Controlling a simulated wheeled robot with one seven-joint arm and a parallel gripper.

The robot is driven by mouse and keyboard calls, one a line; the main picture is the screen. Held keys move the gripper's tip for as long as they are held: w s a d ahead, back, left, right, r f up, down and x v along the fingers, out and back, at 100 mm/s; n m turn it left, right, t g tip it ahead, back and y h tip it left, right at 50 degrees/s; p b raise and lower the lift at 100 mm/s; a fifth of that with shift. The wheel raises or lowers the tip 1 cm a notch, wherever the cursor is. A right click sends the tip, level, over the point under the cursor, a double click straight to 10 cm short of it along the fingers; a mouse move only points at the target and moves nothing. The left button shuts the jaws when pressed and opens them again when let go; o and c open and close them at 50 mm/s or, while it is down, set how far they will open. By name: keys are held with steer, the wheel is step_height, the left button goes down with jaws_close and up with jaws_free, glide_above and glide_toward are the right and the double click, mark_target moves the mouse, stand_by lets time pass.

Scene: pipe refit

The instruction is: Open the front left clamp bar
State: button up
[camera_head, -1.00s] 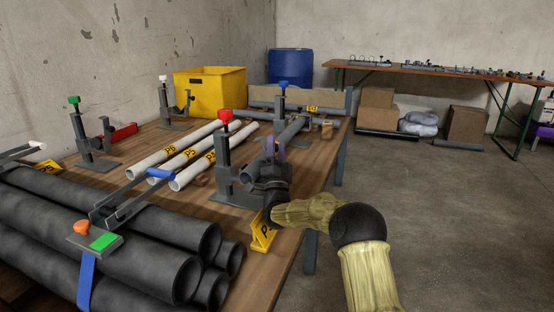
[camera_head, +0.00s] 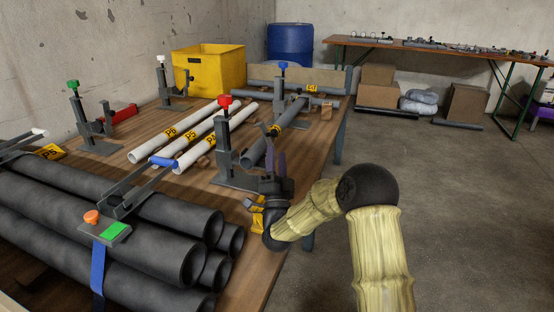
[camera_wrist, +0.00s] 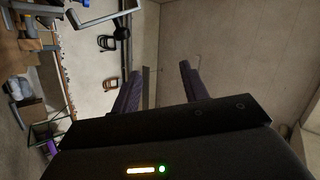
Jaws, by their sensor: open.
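I cannot tell for sure which part is the front left clamp bar. A grey clamp bar with a blue handle (camera_head: 165,162) rises at a slant over the stacked black pipes, above a plate with an orange knob and green patch (camera_head: 114,231). Another bar with a white handle (camera_head: 38,132) is partly cut off at the left edge. A green-knobbed clamp (camera_head: 85,118) stands on the left of the table. My gripper (camera_head: 273,163) is open and empty at the table's right edge, fingers upward, apart from these. Its purple fingers (camera_wrist: 160,85) frame bare wall in the wrist view.
A red-knobbed clamp (camera_head: 226,145) stands close left of my gripper, with a grey pipe (camera_head: 277,142) beyond. White pipes (camera_head: 184,130) lie mid-table. A yellow bin (camera_head: 209,71) is at the back. The floor (camera_head: 460,210) at right is mostly clear.

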steer(key=shift+s, duration=0.85)
steer(key=shift+w+a+r+n+y, duration=0.1)
steer(key=shift+r+n+y, duration=0.05)
steer(key=shift+n+y, duration=0.35)
steer(key=c, duration=0.9)
steer(key=n, duration=0.1)
steer(key=n+g+y+p, duration=0.1)
steer(key=g+y, duration=0.1)
steer(key=shift+w+a+r+n, duration=0.2)
steer(key=shift+w+a+n, duration=0.1)
steer(key=shift+a+n, duration=0.1)
jaws_close()
steer(key=s+d+f+n+g+h+p, duration=0.1)
steer(key=s+d+f+n+g+p, duration=0.2)
steer(key=s+d+n+g, duration=0.25)
steer(key=s+d+f+n+g+p, duration=0.2)
steer(key=s+d+f+g+p, duration=0.15)
steer(key=s+g, duration=0.45)
steer(key=s+d+g+h+p, duration=0.1)
steer(key=s+d+g, duration=0.3)
steer(key=s, duration=0.5)
steer(key=s+d+g+h, duration=0.1)
steer(key=s+d+g, duration=0.2)
steer(key=s, duration=0.6)
steer(key=shift+d+f+g+p, duration=0.35)
steer(key=shift+f+g+p, duration=0.05)
steer(key=shift+g, duration=0.15)
